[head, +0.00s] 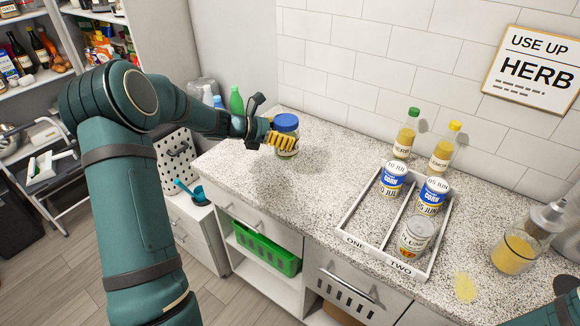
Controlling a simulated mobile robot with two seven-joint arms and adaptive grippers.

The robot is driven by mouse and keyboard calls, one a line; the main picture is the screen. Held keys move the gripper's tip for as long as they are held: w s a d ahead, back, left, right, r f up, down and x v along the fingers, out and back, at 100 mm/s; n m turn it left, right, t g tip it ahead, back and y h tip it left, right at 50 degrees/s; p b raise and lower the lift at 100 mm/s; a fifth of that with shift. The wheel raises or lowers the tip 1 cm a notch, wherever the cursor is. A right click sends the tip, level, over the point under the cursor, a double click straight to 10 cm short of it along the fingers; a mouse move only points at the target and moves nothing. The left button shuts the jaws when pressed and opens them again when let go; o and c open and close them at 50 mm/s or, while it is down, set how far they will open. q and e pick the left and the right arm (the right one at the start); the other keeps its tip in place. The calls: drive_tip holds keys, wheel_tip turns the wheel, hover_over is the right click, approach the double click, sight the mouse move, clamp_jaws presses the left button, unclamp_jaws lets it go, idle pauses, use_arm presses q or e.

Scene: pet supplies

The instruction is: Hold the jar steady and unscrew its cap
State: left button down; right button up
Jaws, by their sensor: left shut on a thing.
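The jar (289,152) is clear glass with yellowish contents, and its blue cap (286,121) is on top. It is near the back left of the counter, roughly upright. My left gripper (281,141) reaches it from the left, its yellow fingers shut on the jar body below the cap. A shadow lies on the counter below the jar; I cannot tell for sure whether the jar touches the counter. Part of my right arm shows at the bottom right edge, with a dark part beside it; its fingertips are not visible.
A white divided tray (342,229) marked ONE and TWO holds cans. A glass of yellow contents (512,252) and a dispenser (545,218) stand right. The speckled counter (325,175) is clear between jar and tray.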

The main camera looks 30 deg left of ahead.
sight(285, 156)
use_arm(q)
wheel_tip(285, 156, down, 8)
drive_tip(key=shift+f+b, duration=0.15)
drive_tip(key=shift+b, duration=0.55)
unclamp_jaws()
drive_tip(key=shift+f, duration=0.15)
drive_tip(key=shift+a+r, duration=0.1)
drive_tip(key=shift+r, duration=0.1)
drive_tip(key=p+v, duration=0.1)
drive_tip(key=v, duration=1.1)
